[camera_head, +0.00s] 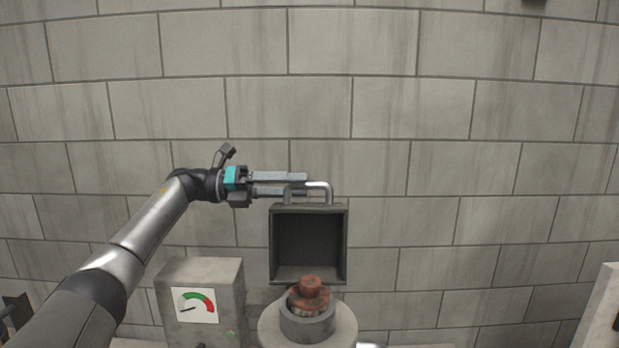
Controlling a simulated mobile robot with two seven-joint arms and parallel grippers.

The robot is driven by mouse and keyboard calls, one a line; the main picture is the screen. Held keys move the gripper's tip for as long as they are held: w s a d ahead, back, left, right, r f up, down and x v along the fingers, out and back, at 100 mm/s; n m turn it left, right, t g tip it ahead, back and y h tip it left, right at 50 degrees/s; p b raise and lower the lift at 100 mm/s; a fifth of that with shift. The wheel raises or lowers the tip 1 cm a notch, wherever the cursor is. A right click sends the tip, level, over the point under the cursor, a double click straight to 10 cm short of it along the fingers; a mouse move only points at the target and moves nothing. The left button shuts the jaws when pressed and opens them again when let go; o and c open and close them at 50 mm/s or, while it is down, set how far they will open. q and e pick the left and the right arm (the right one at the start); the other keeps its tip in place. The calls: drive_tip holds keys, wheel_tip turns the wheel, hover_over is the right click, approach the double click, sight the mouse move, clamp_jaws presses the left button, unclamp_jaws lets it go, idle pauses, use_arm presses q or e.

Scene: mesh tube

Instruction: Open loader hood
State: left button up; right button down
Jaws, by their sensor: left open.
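The loader hood (309,245) is a dark square metal box-like lid, standing raised with its hollow inner side facing me. A light metal bar handle (326,187) sits on its top edge. My left gripper (300,184) comes in from the left at the handle, with its fingers open. One finger lies above the other, and the lower one overlaps the handle's left part. I cannot tell whether the fingers touch the handle. My right gripper is not in view.
Below the hood, a rusty brown knob-like part (310,292) sits in a grey round fitting (307,322). A grey box with a red and green gauge (195,305) stands to the left. A block wall (450,120) closes off the back. A pale object (600,315) stands at the lower right.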

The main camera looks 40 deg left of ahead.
sight(309, 184)
use_arm(q)
drive_tip(key=shift+p+x, duration=0.4)
drive_tip(key=shift+x, duration=1.3)
clamp_jaws()
drive_tip(key=shift+a+r, duration=0.1)
